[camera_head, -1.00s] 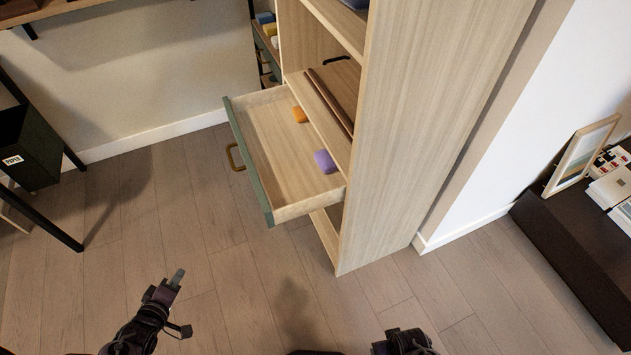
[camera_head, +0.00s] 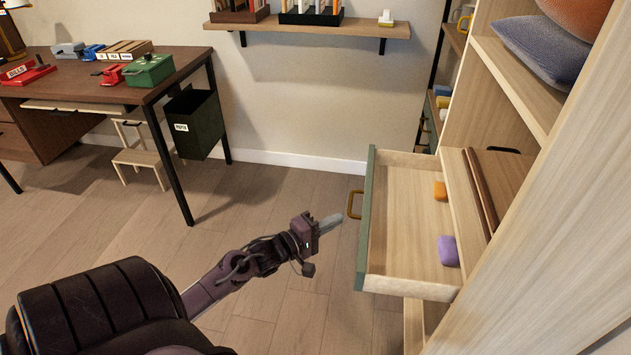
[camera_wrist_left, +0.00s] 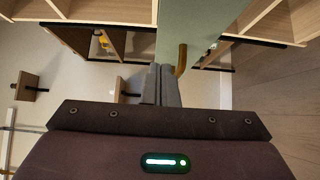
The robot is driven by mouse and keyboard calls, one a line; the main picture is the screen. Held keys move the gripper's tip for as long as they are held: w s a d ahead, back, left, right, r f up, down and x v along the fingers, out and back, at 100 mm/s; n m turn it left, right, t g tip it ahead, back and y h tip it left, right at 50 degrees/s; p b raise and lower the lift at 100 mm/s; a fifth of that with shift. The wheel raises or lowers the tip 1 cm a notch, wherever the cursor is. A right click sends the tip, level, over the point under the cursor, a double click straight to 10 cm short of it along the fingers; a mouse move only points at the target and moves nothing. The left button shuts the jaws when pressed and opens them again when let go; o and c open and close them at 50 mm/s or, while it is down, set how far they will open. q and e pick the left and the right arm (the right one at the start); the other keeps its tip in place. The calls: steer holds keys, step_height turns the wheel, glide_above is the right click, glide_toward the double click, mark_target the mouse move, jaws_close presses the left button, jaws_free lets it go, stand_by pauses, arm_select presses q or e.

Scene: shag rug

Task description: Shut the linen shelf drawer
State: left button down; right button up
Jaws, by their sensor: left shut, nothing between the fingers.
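The linen shelf drawer (camera_head: 410,285) is pulled out of the tall wooden shelf (camera_head: 535,190). It has a pale wood body, a green front and a brass handle (camera_head: 354,205). My left gripper (camera_head: 331,222) is shut and empty, just left of the green front and a little below the handle, with a gap in the head view. In the left wrist view the shut fingers (camera_wrist_left: 161,86) show beside the brass handle (camera_wrist_left: 181,60) and the green front (camera_wrist_left: 185,35). My right gripper is out of view.
A dark desk (camera_head: 110,90) with several items stands at the back left. A dark green bin (camera_head: 193,125) hangs by its leg, with a small wooden stool (camera_head: 140,160) nearby. The floor (camera_head: 270,195) left of the drawer is clear.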

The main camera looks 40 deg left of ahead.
mark_target(362, 217)
arm_select(q)
steer(key=shift+w+d, duration=0.55)
steer(key=shift+d, duration=0.3)
steer(key=shift+w+d, duration=0.5)
steer(key=shift+d, duration=0.35)
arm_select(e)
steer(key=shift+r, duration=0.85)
